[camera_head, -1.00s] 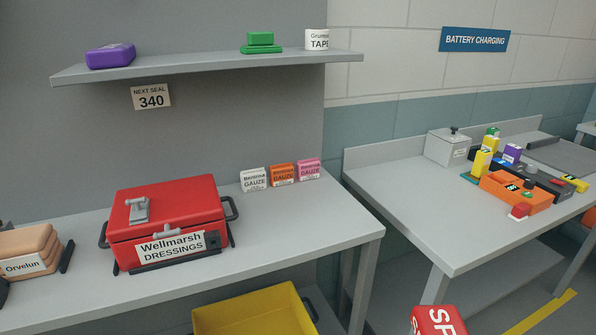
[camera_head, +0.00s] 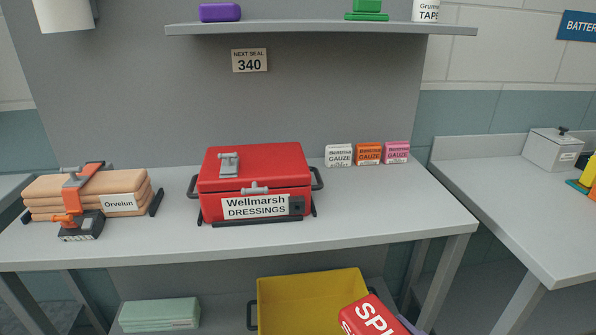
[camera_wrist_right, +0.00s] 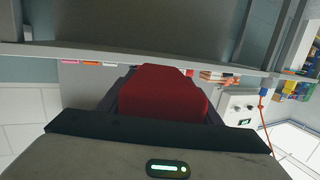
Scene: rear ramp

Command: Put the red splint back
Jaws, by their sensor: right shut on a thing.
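The red splint (camera_head: 372,316) is a red block with white lettering starting "SP", at the bottom of the head view, in front of the yellow bin's right side. My right gripper (camera_wrist_right: 163,72) is shut on it; in the right wrist view the red splint (camera_wrist_right: 163,98) sits between the dark fingers. Its far end and the gripper are mostly hidden or cut off in the head view. A purplish shape beside it at the bottom edge is too cut off to name. My left gripper is not in view.
The bench (camera_head: 370,212) holds a red Wellmarsh dressings case (camera_head: 255,168), a strapped tan Orvelun stack (camera_head: 120,203) and gauze boxes (camera_head: 368,154). Below are the yellow bin (camera_head: 312,289) and a pale green pack (camera_head: 160,314). A second bench (camera_head: 500,200) stands right. The first bench's right end is clear.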

